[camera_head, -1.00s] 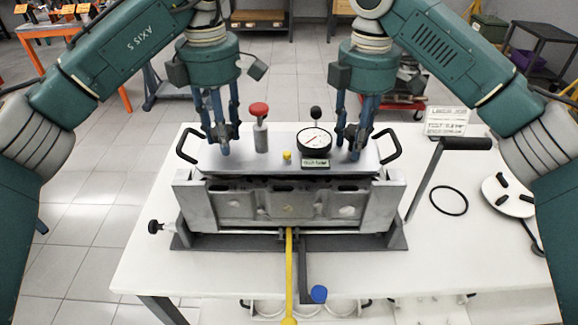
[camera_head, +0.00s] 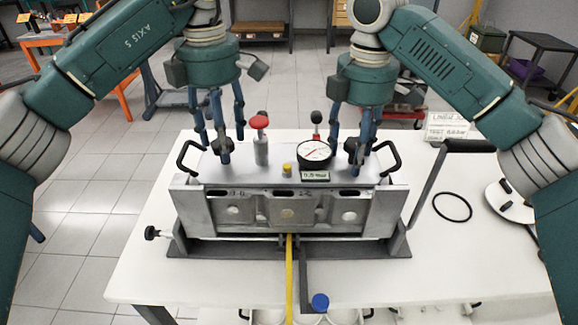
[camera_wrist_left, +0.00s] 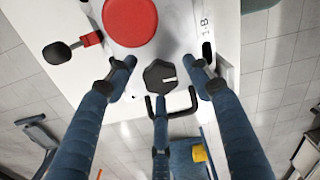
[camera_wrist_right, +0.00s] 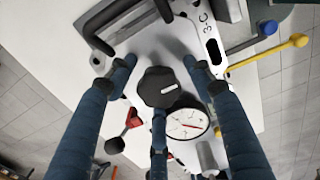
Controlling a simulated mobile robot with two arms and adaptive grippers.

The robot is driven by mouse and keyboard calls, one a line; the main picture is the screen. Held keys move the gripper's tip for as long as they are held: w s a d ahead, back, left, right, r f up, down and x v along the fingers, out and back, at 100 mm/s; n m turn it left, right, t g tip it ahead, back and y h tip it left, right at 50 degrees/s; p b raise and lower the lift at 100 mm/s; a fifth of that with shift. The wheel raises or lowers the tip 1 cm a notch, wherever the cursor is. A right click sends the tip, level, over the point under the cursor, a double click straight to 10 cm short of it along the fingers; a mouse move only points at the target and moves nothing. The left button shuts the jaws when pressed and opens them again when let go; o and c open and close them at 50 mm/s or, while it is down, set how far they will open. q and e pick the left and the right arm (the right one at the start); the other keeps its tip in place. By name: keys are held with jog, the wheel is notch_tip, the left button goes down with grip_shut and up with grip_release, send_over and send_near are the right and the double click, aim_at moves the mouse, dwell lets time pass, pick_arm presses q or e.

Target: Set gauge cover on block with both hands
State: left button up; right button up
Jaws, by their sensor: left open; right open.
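The gauge cover (camera_head: 245,176) is a flat grey plate with a black handle at each end and a round white dial gauge (camera_head: 315,151). It lies flat along the top of the metal engine block (camera_head: 262,212); whether it is fully seated I cannot tell. My left gripper (camera_head: 221,146) is open over the cover's left part. A black knob (camera_wrist_left: 160,76) stands between its spread fingers in the left wrist view. My right gripper (camera_head: 356,144) is open over the right part, with another black knob (camera_wrist_right: 158,87) between its fingers in the right wrist view.
A red-topped post (camera_head: 260,140) and a small yellow cap (camera_head: 287,168) stand on the cover. A yellow bar (camera_head: 289,275) and a blue-ended lever (camera_head: 319,301) project at the front. A crank handle (camera_head: 432,185) and a black ring (camera_head: 452,207) are to the right on the white table.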

jog(key=shift+r, duration=0.1)
pick_arm(q)
notch_tip(320, 180, up, 10)
pick_arm(e)
notch_tip(320, 180, up, 12)
dwell(0.5)
pick_arm(q)
jog(key=shift+d, duration=0.15)
pick_arm(e)
jog(key=shift+d, duration=0.1)
